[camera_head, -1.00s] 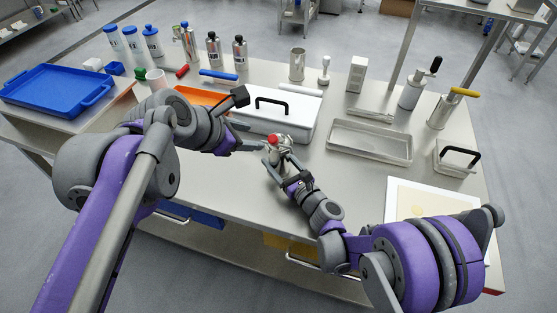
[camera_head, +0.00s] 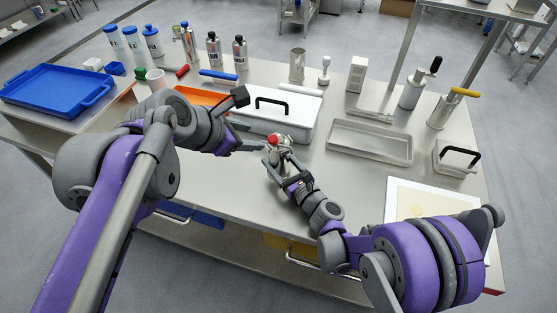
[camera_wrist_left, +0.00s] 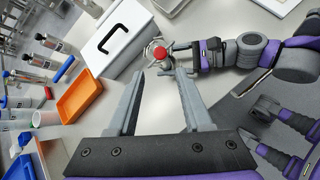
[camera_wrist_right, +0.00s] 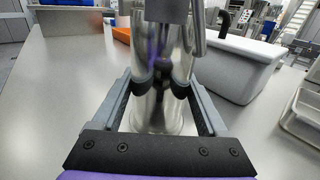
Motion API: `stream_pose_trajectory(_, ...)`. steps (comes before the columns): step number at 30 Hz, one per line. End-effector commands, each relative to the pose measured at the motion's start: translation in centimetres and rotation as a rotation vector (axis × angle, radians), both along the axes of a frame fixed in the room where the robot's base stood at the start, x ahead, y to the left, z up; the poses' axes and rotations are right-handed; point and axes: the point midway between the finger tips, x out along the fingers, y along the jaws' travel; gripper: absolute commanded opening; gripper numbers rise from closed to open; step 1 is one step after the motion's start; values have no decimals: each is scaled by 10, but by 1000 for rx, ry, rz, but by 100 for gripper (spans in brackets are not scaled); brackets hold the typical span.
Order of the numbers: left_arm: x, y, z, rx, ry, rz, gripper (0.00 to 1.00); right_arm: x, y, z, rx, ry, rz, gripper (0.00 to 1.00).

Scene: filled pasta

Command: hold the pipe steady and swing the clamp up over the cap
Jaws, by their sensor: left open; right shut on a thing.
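The shiny metal pipe (camera_wrist_right: 163,105) stands upright between the fingers of my right gripper (camera_wrist_right: 167,88), which is shut on it. In the head view my right gripper (camera_head: 284,168) reaches it from the front. A red round piece (camera_head: 273,140) sits at the pipe's top. In the left wrist view this red piece (camera_wrist_left: 160,53) has the metal clamp (camera_wrist_left: 153,47) around or beside it; whether the clamp is over the cap I cannot tell. The cap itself is not clearly seen. My left gripper (camera_wrist_left: 158,78) is open and empty, its fingertips just short of the clamp.
A white box with a black handle (camera_head: 277,121) stands close behind the pipe. An orange tray (camera_head: 203,101) lies behind the left arm. A steel tray (camera_head: 370,142) and a white board (camera_head: 430,200) lie to the right. The table (camera_head: 345,185) right of the pipe is bare.

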Motion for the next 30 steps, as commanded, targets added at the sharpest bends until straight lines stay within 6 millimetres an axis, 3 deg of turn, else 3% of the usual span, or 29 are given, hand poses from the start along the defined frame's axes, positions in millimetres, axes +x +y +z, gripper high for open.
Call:
stream_pose_trajectory(1, 0, 0, 0, 0, 0, 0, 50, 0, 0, 0, -1, -1, 0, 0)
stream_pose_trajectory(2, 0, 0, 0, 0, 0, 0, 50, 0, 0, 0, -1, -1, 0, 72)
stream_pose_trajectory(13, 0, 0, 0, 0, 0, 0, 50, 0, 0, 0, 0, 0, 0, 6)
stream_pose_trajectory(16, 0, 0, 0, 7, -1, -8, 66, 0, 0, 0, 0, 0, 0, 5)
stream_pose_trajectory(20, 3, -4, 0, 76, -24, -91, 68, 0, 0, 0, 0, 0, 0, 5)
stream_pose_trajectory(23, 7, -10, 1, 200, -62, -241, 68, 0, 0, 0, 0, 0, 0, 5)
stream_pose_trajectory(30, 19, -25, 0, 607, -195, -792, 68, 0, 0, 0, 0, 0, 0, 5)
